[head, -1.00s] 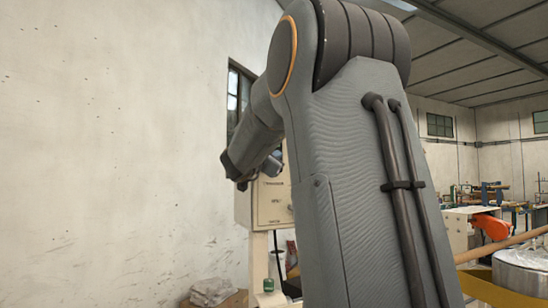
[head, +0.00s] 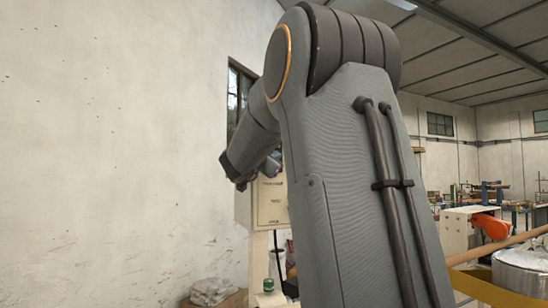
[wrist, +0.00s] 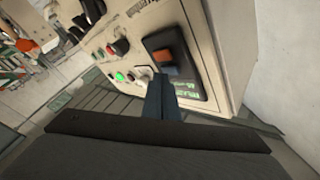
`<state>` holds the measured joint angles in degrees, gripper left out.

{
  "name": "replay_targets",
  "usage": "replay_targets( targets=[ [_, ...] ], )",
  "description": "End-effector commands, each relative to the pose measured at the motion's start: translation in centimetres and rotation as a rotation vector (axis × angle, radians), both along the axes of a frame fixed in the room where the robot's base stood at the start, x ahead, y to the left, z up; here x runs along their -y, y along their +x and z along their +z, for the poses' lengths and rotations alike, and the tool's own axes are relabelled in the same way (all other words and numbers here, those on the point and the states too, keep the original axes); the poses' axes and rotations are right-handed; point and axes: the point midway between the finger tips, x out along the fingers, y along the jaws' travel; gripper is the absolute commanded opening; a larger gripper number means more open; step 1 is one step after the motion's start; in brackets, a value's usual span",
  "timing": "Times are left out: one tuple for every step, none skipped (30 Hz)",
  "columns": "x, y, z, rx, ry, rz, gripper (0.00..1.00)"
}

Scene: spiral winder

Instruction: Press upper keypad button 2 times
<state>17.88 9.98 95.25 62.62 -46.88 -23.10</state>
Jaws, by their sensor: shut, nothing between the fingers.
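In the wrist view a cream control box carries a black keypad (wrist: 193,52) with an orange button (wrist: 165,56) and a dark strip below it. Green lettering shows at the keypad's near edge.
On the same panel are a green lit button (wrist: 119,77), a red button (wrist: 110,50) and a black knob (wrist: 121,47). A pale wall (head: 110,150) is on the left. A metal drum (head: 522,270) and an orange machine part (head: 491,227) are on the right.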

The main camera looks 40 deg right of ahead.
Motion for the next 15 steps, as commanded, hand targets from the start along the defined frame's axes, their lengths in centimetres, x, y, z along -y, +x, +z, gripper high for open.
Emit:
replay_targets(
  targets=[
    [0.01, 0.03, -0.01, 0.0, 0.0, 0.0, 0.0],
    [0.01, 0.04, 0.0, 0.0, 0.0, 0.0, 0.0],
    [0.02, 0.07, -0.01, 0.0, 0.0, 0.0, 0.0],
    [0.03, 0.1, -0.01, 0.0, 0.0, 0.0, 0.0],
    [0.04, 0.12, -0.01, 0.0, 0.0, 0.0, 0.0],
    [0.05, 0.16, -0.01, 0.0, 0.0, 0.0, 0.0],
    [0.05, 0.19, -0.01, 0.0, 0.0, 0.0, 0.0],
    [0.06, 0.22, -0.02, -0.001, -0.001, 0.0, 0.0],
    [0.08, 0.27, -0.03, -0.001, 0.0, 0.0, 0.0],
    [0.08, 0.31, -0.03, -0.001, 0.0, 0.0, 0.0],
    [0.08, 0.34, -0.03, -0.001, 0.0, 0.0, 0.0],
    [0.09, 0.38, -0.03, -0.001, 0.0, 0.0, 0.0],
    [0.11, 0.42, -0.03, -0.001, 0.0, 0.0, 0.0],
    [0.11, 0.45, -0.02, -0.001, 0.0, 0.0, 0.0],
    [0.12, 0.49, -0.02, -0.001, -0.001, 0.0, 0.0]
  ],
)
